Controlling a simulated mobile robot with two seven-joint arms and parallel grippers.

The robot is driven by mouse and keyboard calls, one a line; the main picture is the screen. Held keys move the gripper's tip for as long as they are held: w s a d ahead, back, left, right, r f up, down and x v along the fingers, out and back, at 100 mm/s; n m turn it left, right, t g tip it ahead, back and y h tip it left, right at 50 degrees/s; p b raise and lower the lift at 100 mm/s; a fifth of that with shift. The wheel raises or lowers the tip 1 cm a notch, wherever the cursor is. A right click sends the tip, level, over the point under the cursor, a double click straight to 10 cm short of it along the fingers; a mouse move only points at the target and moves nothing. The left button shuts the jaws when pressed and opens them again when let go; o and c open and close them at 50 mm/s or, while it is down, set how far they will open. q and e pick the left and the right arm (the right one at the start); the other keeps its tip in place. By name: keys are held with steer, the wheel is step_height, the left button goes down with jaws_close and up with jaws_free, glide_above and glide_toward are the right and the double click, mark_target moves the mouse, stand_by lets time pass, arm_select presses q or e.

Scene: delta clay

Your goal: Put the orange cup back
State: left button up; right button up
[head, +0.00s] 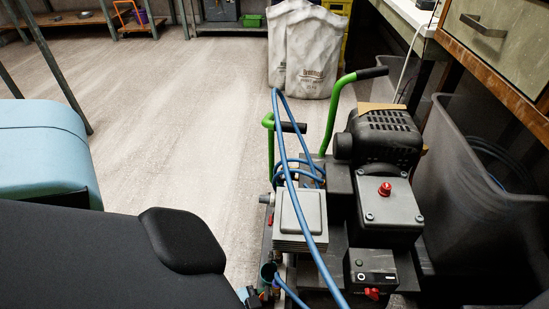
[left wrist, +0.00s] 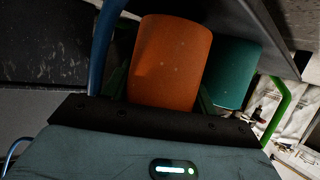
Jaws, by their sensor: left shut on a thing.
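The orange cup (left wrist: 172,58) is large in the middle of the left wrist view, its rounded side facing the camera. My left gripper (left wrist: 160,82) is shut on it; the fingers are mostly hidden beside and behind the cup. A teal cup (left wrist: 232,72) stands just behind and to the right of the orange one, partly covered by it. In the head view the orange cup cannot be made out clearly. My right gripper is in neither view.
A machine (head: 387,205) with green handles and a blue hose (head: 300,200) fills the centre right of the head view. A grey bin (head: 470,200) stands right of it, under a drawer bench (head: 490,30). White sacks (head: 306,50) stand behind.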

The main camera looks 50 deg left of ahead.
arm_select(q)
steer(key=shift+s+f, duration=0.2)
steer(key=shift+f, duration=0.35)
steer(key=shift+f, duration=0.1)
steer(key=o, duration=0.8)
steer(key=p+v, duration=0.4)
steer(key=v, duration=0.8)
steer(key=shift+a, duration=0.1)
